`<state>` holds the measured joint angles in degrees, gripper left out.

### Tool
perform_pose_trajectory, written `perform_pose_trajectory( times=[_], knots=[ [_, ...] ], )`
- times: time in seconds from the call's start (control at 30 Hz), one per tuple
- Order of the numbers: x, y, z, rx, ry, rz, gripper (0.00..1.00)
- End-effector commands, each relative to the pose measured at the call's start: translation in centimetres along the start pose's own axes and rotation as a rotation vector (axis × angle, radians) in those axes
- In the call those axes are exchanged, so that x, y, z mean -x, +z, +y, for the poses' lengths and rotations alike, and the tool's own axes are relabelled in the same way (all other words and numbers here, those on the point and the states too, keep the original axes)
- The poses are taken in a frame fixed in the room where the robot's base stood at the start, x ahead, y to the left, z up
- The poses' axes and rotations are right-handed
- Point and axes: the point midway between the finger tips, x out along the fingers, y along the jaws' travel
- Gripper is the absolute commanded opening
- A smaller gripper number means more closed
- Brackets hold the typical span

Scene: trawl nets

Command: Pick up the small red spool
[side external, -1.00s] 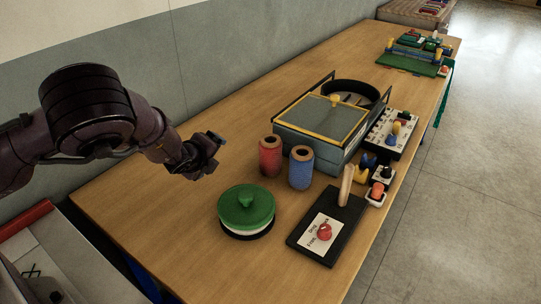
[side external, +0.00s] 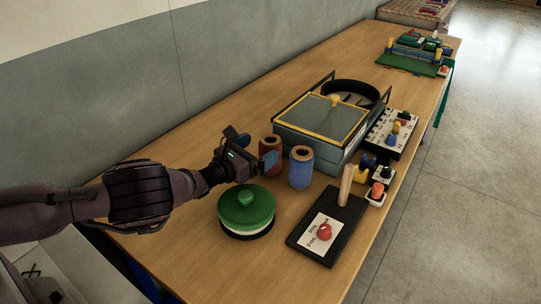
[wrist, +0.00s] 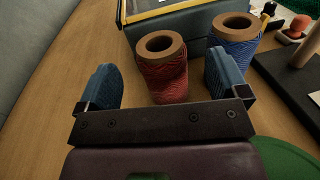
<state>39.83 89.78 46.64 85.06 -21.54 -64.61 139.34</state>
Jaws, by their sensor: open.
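The red spool (side external: 273,149) stands upright on the table, with a tan core and a dark hole in its top. My gripper (side external: 256,149) is open beside it, and one finger hides part of its lower body in the side view. In the wrist view the red spool (wrist: 164,75) lies ahead between the two blue finger pads of my gripper (wrist: 163,82), nearer the right pad. I cannot tell whether the pads are level with it. The jaws hold nothing.
A blue spool (side external: 301,170) stands close to the right of the red one. A green-lidded round pot (side external: 246,211) is in front, below my wrist. A grey-blue box (side external: 310,143) stands behind. A black board with a peg (side external: 327,226) is at the right.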

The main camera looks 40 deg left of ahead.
Motion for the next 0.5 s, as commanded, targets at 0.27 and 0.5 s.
perform_pose_trajectory(
  times=[0.27, 0.5],
  knots=[
    [-1.6, -1.4, 0.1, 0.004, 0.0, -0.002, 0.92],
    [-4.4, -1.5, 0.1, 0.003, 0.001, 0.001, 0.92]
  ],
)
